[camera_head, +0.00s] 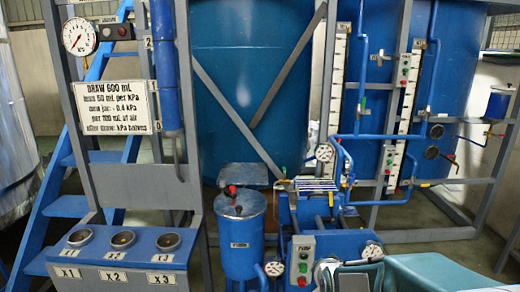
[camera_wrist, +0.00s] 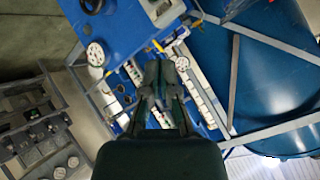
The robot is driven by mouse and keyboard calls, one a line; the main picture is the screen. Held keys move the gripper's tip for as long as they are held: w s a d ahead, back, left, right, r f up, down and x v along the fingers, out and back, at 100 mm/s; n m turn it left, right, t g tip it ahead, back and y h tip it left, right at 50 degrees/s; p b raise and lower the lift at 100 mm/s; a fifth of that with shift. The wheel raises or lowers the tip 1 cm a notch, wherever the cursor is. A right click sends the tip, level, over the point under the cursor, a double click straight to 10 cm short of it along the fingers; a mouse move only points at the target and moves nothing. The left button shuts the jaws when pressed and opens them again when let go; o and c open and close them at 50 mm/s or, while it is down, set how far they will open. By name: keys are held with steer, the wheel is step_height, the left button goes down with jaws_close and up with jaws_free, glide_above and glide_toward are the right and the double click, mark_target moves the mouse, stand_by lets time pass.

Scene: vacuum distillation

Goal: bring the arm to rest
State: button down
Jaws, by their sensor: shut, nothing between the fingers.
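My gripper (camera_wrist: 160,72) shows in the wrist view, with its dark fingers together and nothing held between them. In the wrist view it lies in front of blue equipment with gauges, and I cannot tell the distance. The gripper is not clearly visible in the head view. Dark and teal parts at the bottom right of the head view appear to be mine.
A panel with a gauge (camera_head: 79,36) and a sign (camera_head: 115,107) stands left, above three cups (camera_head: 122,240). A blue canister (camera_head: 240,235), pump box (camera_head: 301,262) and large blue tank (camera_head: 250,90) are ahead. Blue stairs (camera_head: 60,205) stand at left.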

steer(key=s+r+n+g, duration=0.2)
steer(key=s+r+n, duration=0.1)
steer(key=s, duration=1)
steer(key=s+r+n+g, duration=0.3)
steer(key=s+r, duration=0.3)
steer(key=s, duration=0.7)
steer(key=shift+s+d+n, duration=0.15)
steer(key=shift+s+n, duration=0.15)
steer(key=shift+n, duration=0.5)
steer(key=shift+w, duration=0.1)
